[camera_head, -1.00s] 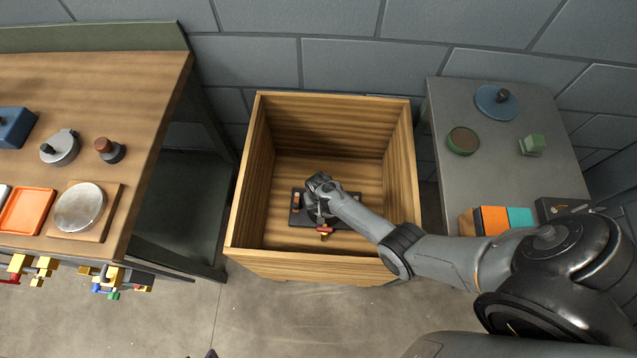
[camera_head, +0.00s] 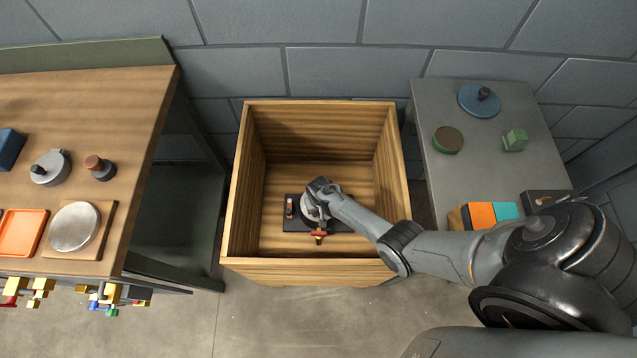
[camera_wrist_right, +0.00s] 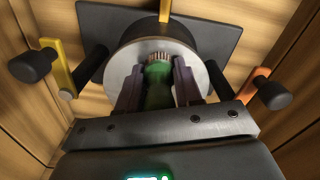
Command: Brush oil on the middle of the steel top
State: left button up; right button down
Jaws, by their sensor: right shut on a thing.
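In the wooden box, a round steel-topped casing (camera_head: 308,213) stands on a black base plate (camera_head: 293,226). My right gripper (camera_head: 317,203) is over it and hides much of it in the head view. In the right wrist view, my right gripper (camera_wrist_right: 160,78) is shut on the green handle of a brush (camera_wrist_right: 158,90). The pale bristles point at the steel top (camera_wrist_right: 126,68) and appear near its far edge in that view. I cannot tell whether they touch it. My left gripper is not in view.
The wooden box walls (camera_head: 393,180) surround the casing. A wooden bench (camera_head: 125,105) at left holds a round metal plate (camera_head: 75,227) and an orange tray (camera_head: 20,236). A grey table (camera_head: 455,98) at right holds several parts.

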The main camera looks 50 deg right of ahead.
jog(key=shift+w+d+f+b, duration=0.15)
jog(key=shift+w+d+b, duration=0.45)
jog(key=shift+w+d, duration=0.4)
jog(key=shift+d, duration=0.15)
jog(key=shift+w+d+b, duration=0.4)
jog(key=shift+b, duration=0.1)
jog(key=shift+w+d+b, duration=0.4)
jog(key=shift+w+d, duration=0.2)
jog(key=shift+d, duration=0.1)
jog(key=shift+w, duration=0.1)
